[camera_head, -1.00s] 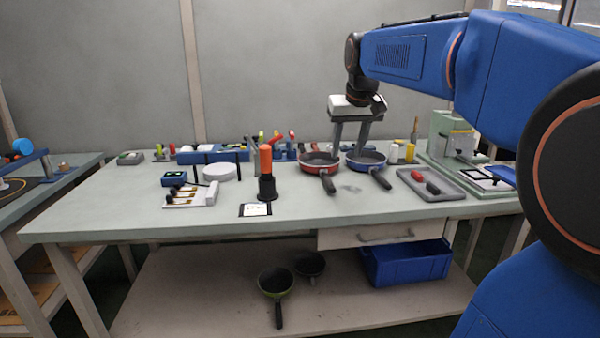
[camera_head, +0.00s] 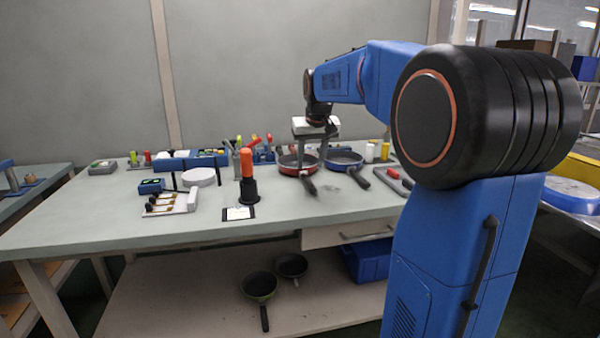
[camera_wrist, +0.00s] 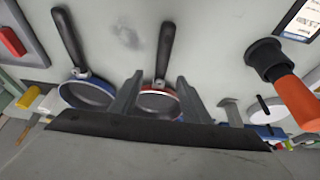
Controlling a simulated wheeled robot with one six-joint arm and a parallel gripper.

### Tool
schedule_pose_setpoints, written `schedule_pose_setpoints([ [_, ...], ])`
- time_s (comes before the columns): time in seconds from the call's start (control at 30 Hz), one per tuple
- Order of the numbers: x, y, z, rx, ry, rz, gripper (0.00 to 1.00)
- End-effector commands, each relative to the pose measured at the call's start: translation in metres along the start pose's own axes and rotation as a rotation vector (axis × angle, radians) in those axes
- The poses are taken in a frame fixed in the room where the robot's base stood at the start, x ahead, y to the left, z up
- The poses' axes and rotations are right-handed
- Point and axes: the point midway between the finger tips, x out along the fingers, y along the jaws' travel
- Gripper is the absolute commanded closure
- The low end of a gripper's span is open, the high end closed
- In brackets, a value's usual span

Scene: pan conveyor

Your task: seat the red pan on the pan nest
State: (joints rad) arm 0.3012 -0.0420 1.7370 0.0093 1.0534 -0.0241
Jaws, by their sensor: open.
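The red pan (camera_head: 290,171) sits on the workbench, its black handle pointing toward the front edge. My gripper (camera_head: 311,163) is open and low over this pan. In the wrist view my gripper (camera_wrist: 159,78) has one finger on each side of the red pan (camera_wrist: 158,102), whose handle extends beyond the fingertips. I cannot tell whether the fingers touch it. The pan looks empty and level. A white round disc (camera_head: 199,177) with dark posts beside it stands to the left on the bench; it may be the pan nest, but I cannot be sure.
A blue pan (camera_head: 345,158) stands close right of the red pan. An orange-topped black cylinder (camera_head: 247,180) stands left of it. Bottles and tools line the back. A grey tray (camera_wrist: 38,57) lies beyond the blue pan. The bench in front of the pans is mostly clear.

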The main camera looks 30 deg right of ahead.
Motion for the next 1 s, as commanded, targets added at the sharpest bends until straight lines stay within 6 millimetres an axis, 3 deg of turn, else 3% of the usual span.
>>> schedule_pose_setpoints([
  [0.1, 0.015, 0.000, 0.000, 0.000, -0.002, 0.000, 0.57],
  [0.43, 0.032, -0.001, 0.000, 0.000, -0.001, 0.000, 0.57],
  [0.73, 0.070, -0.003, -0.001, 0.001, -0.002, 0.000, 0.57],
  [1.0, 0.074, -0.003, -0.001, 0.001, -0.001, 0.000, 0.57],
])
